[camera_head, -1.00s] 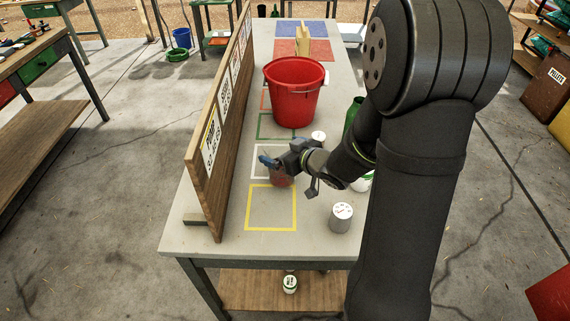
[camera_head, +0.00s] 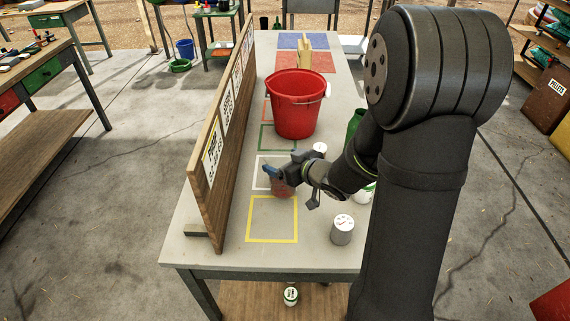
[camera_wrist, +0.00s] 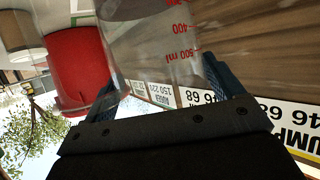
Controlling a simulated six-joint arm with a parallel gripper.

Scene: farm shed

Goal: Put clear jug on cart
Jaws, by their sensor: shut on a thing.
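The clear jug (camera_wrist: 150,40), with red millilitre marks, is between the two blue fingers of my gripper (camera_wrist: 165,75) in the wrist view. In the head view, my gripper (camera_head: 276,174) is over the white outlined square (camera_head: 262,186) on the workbench (camera_head: 325,258), shut on the jug (camera_head: 283,188), which is small and partly hidden there. I cannot tell whether the jug's base touches the bench. No cart is clearly recognisable; a grey metal frame (camera_head: 312,5) stands beyond the bench's far end.
A red bucket (camera_head: 296,108) stands behind the jug. A white-topped can (camera_head: 342,230) is at the front right. A wooden sign board (camera_head: 222,140) runs along the bench's left side. A green bottle (camera_head: 354,122) is partly hidden by my arm. The yellow square (camera_head: 272,220) is empty.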

